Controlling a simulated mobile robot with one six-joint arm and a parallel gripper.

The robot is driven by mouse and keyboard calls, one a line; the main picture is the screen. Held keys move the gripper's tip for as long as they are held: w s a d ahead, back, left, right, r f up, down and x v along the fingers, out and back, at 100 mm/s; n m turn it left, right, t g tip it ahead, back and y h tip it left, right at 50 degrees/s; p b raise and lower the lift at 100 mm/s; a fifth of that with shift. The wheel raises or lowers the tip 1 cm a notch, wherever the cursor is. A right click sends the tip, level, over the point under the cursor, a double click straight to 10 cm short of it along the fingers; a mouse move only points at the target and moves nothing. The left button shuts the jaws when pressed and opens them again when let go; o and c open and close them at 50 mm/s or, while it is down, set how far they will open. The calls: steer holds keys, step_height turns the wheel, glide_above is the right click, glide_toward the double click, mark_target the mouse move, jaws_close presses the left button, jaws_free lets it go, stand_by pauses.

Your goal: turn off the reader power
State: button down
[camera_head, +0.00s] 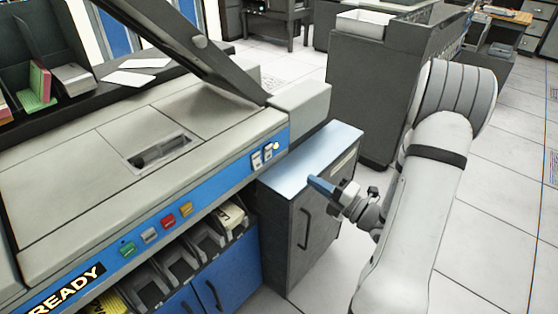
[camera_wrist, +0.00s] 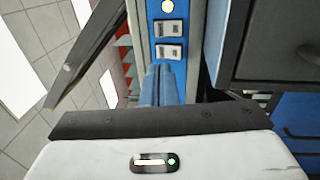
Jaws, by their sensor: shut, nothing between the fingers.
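The card reader (camera_head: 110,180) is a beige machine with a blue front band at the left of the head view. Two white rocker switches (camera_head: 262,157) sit near the right end of that band, beside a small lit round lamp (camera_head: 276,146). In the wrist view the switches (camera_wrist: 171,51) and the glowing lamp (camera_wrist: 168,6) show just beyond my fingertips. My gripper (camera_head: 318,183) has blue fingers, shut and empty. It is to the right of the switches, apart from them, in front of the low grey cabinet. I cannot tell which way each switch is pressed.
The low grey cabinet (camera_head: 308,215) with a blue-grey top stands right of the reader. The reader's dark lid (camera_head: 190,45) is raised. Coloured buttons (camera_head: 168,220) line the band to the left. Open tiled floor (camera_head: 480,210) lies at the right.

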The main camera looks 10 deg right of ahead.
mark_target(271, 149)
steer(key=shift+w+d+f+m, duration=0.1)
steer(key=shift+d+f+m, duration=0.1)
steer(key=shift+d+m, duration=0.2)
steer(key=shift+a, duration=0.1)
steer(key=b+x, duration=0.1)
steer(key=x, duration=1.3)
steer(key=shift+w+d, duration=0.15)
steer(key=shift+d, duration=0.05)
